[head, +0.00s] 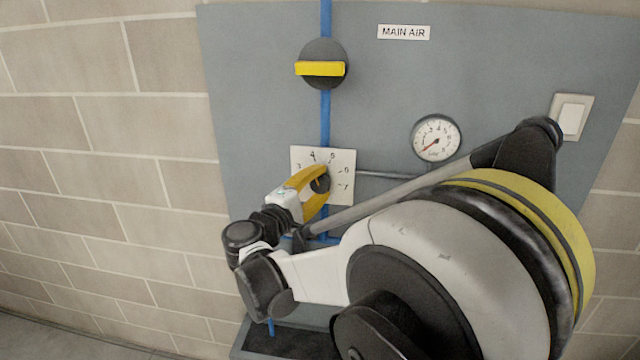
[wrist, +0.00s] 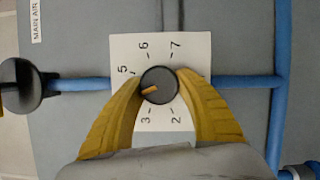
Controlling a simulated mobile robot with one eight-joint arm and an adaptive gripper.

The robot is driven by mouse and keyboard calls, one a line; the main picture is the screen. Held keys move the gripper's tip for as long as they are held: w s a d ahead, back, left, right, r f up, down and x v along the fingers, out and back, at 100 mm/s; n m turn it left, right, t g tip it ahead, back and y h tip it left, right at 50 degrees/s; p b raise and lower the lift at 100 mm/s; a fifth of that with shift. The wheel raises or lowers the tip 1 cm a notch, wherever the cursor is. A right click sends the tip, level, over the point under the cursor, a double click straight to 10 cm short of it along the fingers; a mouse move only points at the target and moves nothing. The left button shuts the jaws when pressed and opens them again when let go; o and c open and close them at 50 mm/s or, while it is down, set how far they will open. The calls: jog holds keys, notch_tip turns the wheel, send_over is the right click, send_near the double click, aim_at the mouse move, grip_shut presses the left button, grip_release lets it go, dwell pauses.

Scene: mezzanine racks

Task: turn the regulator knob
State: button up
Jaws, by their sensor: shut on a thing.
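The regulator knob (wrist: 158,85) is dark and round, with an orange mark. It sits in the middle of a white dial plate (head: 342,161) numbered around it, also seen in the wrist view (wrist: 190,62). My gripper (head: 318,187) has its yellow fingers around the knob, one on each side, in the wrist view (wrist: 159,92). It is shut on the knob. The mark points left and slightly down in the wrist view, between the 5 and the 3, toward where the 4 lies. The left finger covers that spot there; the 4 shows in the head view.
A round pressure gauge (head: 436,138) has its red needle at the lower left. A black valve with a yellow handle (head: 320,69), lying crosswise, sits on the blue pipe (head: 325,118) above the dial. A white switch (head: 571,117) is at right. A MAIN AIR label (head: 404,32) is on top.

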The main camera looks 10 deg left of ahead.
jog(key=o, duration=1.2)
jog(key=v, duration=1.2)
jog(key=shift+f, duration=0.1)
